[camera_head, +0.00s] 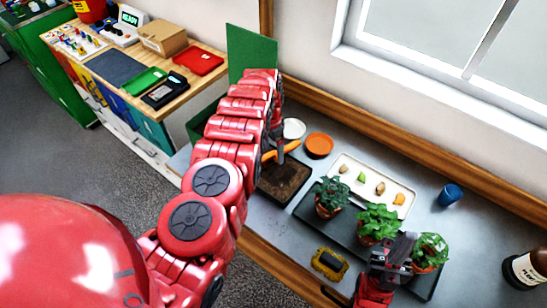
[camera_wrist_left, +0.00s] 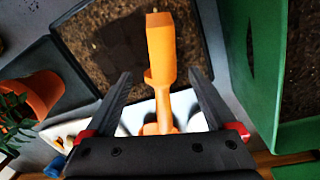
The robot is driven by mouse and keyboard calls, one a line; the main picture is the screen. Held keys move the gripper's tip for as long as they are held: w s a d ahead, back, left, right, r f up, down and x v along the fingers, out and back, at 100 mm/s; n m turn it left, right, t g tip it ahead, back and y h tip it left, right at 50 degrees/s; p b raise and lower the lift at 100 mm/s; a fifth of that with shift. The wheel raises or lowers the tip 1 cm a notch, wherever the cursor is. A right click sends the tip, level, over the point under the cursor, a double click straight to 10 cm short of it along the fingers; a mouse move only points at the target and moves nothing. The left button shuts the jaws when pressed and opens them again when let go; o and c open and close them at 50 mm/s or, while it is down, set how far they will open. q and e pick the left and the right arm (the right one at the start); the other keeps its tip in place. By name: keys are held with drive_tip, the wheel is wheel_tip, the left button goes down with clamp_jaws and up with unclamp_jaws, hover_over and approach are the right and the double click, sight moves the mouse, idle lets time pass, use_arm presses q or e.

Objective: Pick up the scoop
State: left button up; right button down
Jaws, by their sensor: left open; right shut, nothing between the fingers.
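The orange scoop (camera_head: 290,148) lies at the soil tray (camera_head: 262,194) in the head view, partly hidden by my left arm. In the left wrist view the orange scoop (camera_wrist_left: 160,55) lies between the spread fingers of my left gripper (camera_wrist_left: 160,76), with gaps on both sides. My left gripper (camera_head: 279,148) is open in the head view, pointing down over the back of the soil tray. My right gripper (camera_head: 402,248) is shut and empty, low in the picture in front of the potted plants.
Several potted plants (camera_head: 378,222) stand on a dark tray. Behind are a white tray (camera_head: 350,172) with small items, an orange dish (camera_head: 318,145) and a blue cup (camera_head: 451,194). A green bin (camera_wrist_left: 247,60) is close to the right finger. A yellow-black object (camera_head: 329,263) lies in front.

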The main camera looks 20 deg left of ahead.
use_arm(q)
drive_tip(key=shift+s+f, duration=0.1)
drive_tip(key=shift+f, duration=0.75)
drive_tip(key=shift+r, duration=0.1)
drive_tip(key=shift+c, duration=0.3)
clamp_jaws()
